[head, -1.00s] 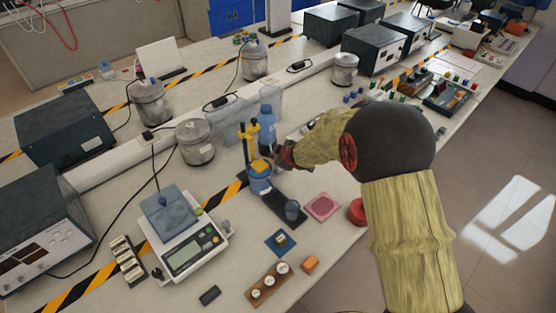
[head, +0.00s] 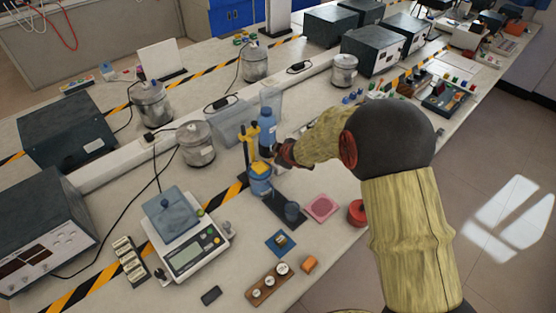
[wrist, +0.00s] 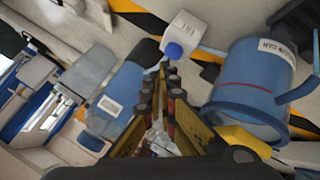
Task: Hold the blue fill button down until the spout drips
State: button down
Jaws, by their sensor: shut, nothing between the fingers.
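A white block with a round blue button (wrist: 173,50) shows at the top centre of the wrist view. My gripper (wrist: 171,72) is shut and empty, its fingertips close to the button; whether they touch it I cannot tell. A clear blue vessel (wrist: 252,82) with a red line is to the right of the fingers. In the head view my gripper (head: 275,152) is beside a stand with yellow posts (head: 250,142) and a blue vessel (head: 260,178). I cannot make out the spout or any drip.
A blue bottle (head: 267,127) stands just behind my gripper. A scale (head: 186,255) is at the left front, a pink mat (head: 321,208) and a red round thing (head: 357,211) at the right. Metal jars (head: 196,143) stand further back.

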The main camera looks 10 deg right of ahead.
notch_tip(320, 180, up, 5)
jog(key=p, duration=0.5)
dwell(0.4)
